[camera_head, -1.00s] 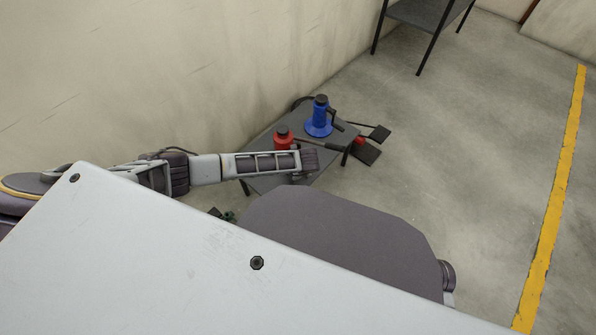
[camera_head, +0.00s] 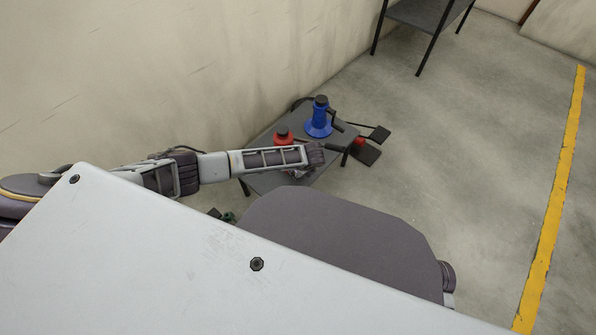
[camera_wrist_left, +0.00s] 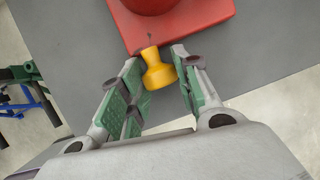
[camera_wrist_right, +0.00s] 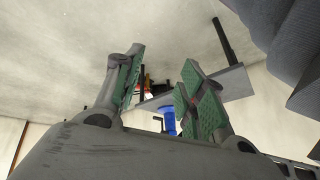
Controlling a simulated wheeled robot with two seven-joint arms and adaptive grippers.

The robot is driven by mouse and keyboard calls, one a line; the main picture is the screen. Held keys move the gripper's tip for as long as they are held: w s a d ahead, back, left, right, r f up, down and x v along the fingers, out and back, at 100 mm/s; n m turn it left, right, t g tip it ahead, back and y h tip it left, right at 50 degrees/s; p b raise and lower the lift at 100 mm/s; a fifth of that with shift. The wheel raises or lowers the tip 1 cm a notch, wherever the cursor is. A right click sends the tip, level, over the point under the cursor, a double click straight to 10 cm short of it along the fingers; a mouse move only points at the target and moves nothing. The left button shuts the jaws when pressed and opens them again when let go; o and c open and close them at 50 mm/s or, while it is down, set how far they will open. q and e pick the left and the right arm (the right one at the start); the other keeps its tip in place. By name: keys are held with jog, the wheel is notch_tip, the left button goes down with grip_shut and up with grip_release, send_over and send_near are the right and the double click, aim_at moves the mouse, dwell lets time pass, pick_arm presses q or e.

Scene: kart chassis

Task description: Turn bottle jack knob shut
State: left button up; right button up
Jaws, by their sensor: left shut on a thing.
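The red bottle jack (camera_head: 283,137) stands on a low grey table (camera_head: 262,183), partly hidden behind my left arm in the head view. Its red base (camera_wrist_left: 190,25) fills the top of the left wrist view. A yellow knob (camera_wrist_left: 158,76) sticks out from the base's near edge. My left gripper (camera_wrist_left: 157,57) has one finger on each side of the knob and is shut on it. In the head view the left fingers are mostly hidden by my wrist. My right gripper (camera_wrist_right: 163,58) is open, with nothing between its fingers, away from the table.
A blue jack (camera_head: 319,120) stands behind the red one, also seen in the right wrist view (camera_wrist_right: 169,122). A black pedal-like part (camera_head: 367,152) lies at the table's right side.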

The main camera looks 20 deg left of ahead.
pick_arm(q)
jog(key=shift+w+f+g+y+b, duration=0.15)
jog(key=shift+g+y+b, duration=0.2)
jog(key=shift+g, duration=0.55)
jog(key=shift+m+g, duration=0.3)
pick_arm(e)
jog(key=f, duration=0.3)
jog(key=shift+s+a, duration=0.2)
jog(key=shift+a, duration=0.15)
pick_arm(q)
jog(key=o, duration=1)
pick_arm(e)
jog(key=shift+w+r+t, duration=0.25)
jog(key=shift+w+t, duration=0.05)
pick_arm(q)
jog(key=shift+r, duration=0.2)
jog(key=shift+v, duration=5.95)
pick_arm(e)
jog(key=shift+s+f, duration=0.1)
